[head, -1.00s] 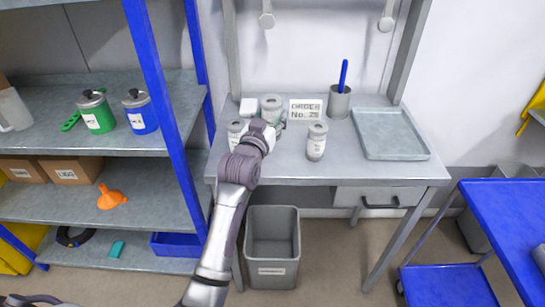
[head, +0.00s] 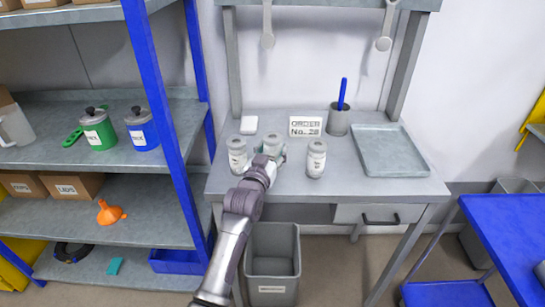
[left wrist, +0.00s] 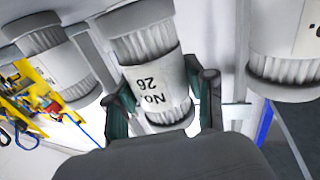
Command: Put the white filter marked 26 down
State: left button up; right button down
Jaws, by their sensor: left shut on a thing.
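The white filter marked 26 (left wrist: 150,85) is between the fingers of my left gripper (left wrist: 165,92), which is shut on it; its label reads upside down in the left wrist view. In the head view this filter (head: 274,143) is over the workbench, between two other white filters, one on the left (head: 238,155) and one on the right (head: 316,158). It looks upright. My left gripper (head: 268,160) hides its lower part, so I cannot tell whether it touches the bench. My right gripper is not in view.
The grey workbench (head: 390,188) also holds a white block (head: 249,125), an order sign (head: 305,126), a cup with a blue handle (head: 338,120) and a grey tray (head: 390,150). A grey bin (head: 272,268) stands below. Blue shelving (head: 165,110) is on the left.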

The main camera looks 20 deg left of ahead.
pick_arm(q)
jog(key=shift+f+p, duration=0.35)
jog(key=shift+f, duration=0.85)
jog(key=shift+f, duration=0.1)
jog(key=shift+f, duration=0.15)
jog(key=o, duration=1.2)
jog(key=shift+c, duration=0.2)
